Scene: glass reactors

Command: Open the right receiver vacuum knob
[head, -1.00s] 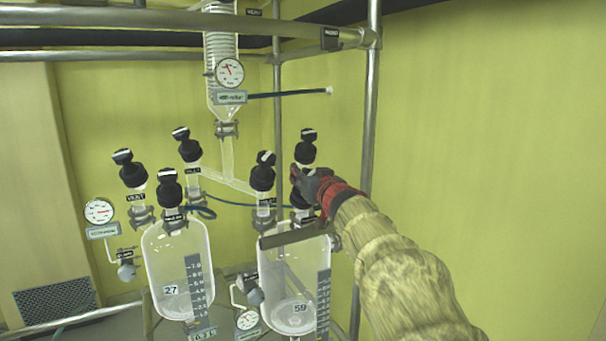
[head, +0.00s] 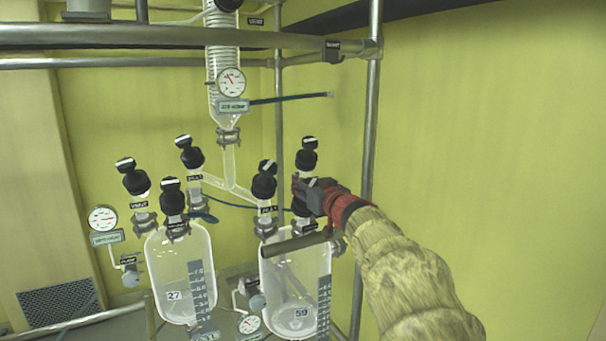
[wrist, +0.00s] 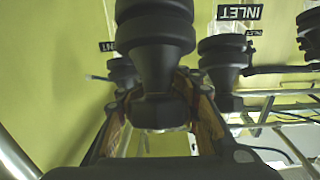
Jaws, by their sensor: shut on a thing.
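The right receiver (head: 285,290) is the clear glass vessel marked 59 in the head view. My gripper (head: 303,190) is at its top, just right of the black inlet knob (head: 264,181) and below another black knob (head: 307,156) on a stem. It covers most of the front knob there, so that knob's label cannot be read. Whether this knob is turned open cannot be told.
The left receiver (head: 183,280), marked 27, stands to the left with several black knobs. A metal post (head: 370,120) rises close behind my arm, and a horizontal rail (head: 160,35) crosses above. A gauge (head: 249,324) sits low beside the right receiver. The wall side at right is clear.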

